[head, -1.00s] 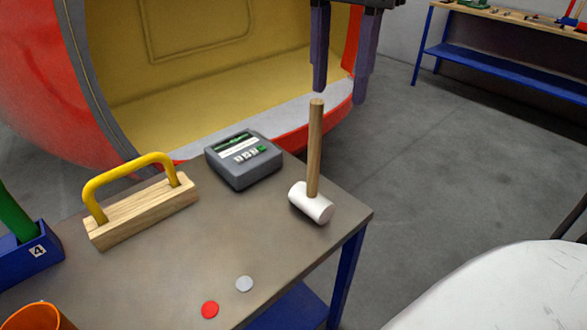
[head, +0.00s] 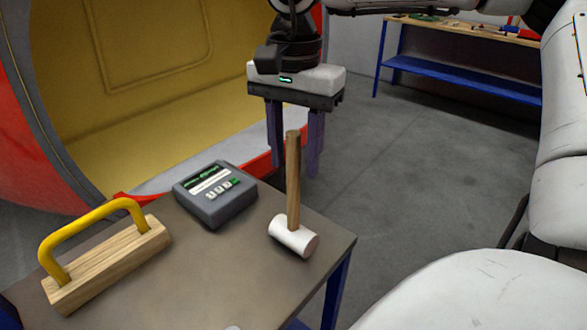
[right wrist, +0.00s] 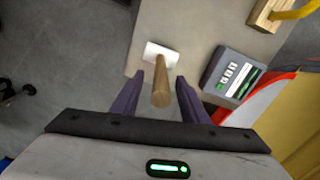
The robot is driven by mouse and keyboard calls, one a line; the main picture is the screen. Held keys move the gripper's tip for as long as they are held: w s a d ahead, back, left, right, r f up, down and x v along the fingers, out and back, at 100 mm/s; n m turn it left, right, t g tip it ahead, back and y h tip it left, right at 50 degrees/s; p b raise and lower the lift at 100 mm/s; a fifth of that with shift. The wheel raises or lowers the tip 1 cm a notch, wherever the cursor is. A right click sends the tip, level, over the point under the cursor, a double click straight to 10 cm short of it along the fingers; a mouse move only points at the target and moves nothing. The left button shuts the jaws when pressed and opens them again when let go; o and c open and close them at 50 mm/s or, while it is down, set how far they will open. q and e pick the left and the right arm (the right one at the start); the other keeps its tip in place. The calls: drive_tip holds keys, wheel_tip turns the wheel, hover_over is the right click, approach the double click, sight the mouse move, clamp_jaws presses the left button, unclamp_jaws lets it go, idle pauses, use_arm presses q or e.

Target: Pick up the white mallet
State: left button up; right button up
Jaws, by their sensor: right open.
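The white mallet (head: 293,237) stands on its head near the table's right corner, its wooden handle (head: 293,165) pointing up. My right gripper (head: 295,160) is open, its two purple fingers pointing down around or just behind the top of the handle in the head view. In the right wrist view, the handle (right wrist: 161,88) shows between the open fingers (right wrist: 160,78), with the white mallet head (right wrist: 160,51) below on the table. I cannot tell of any contact between fingers and handle. My left gripper is not in view.
A grey device with buttons (head: 215,195) stands left of the mallet on the grey table (head: 225,265). A wooden block with a yellow handle (head: 110,265) is further left. A red shell with a yellow inside (head: 130,100) is behind the table. A blue workbench (head: 460,80) stands far back.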

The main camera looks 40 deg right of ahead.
drive_tip(key=shift+f, duration=0.45)
drive_tip(key=shift+c, duration=0.4)
drive_tip(key=shift+w+r, duration=0.1)
clamp_jaws()
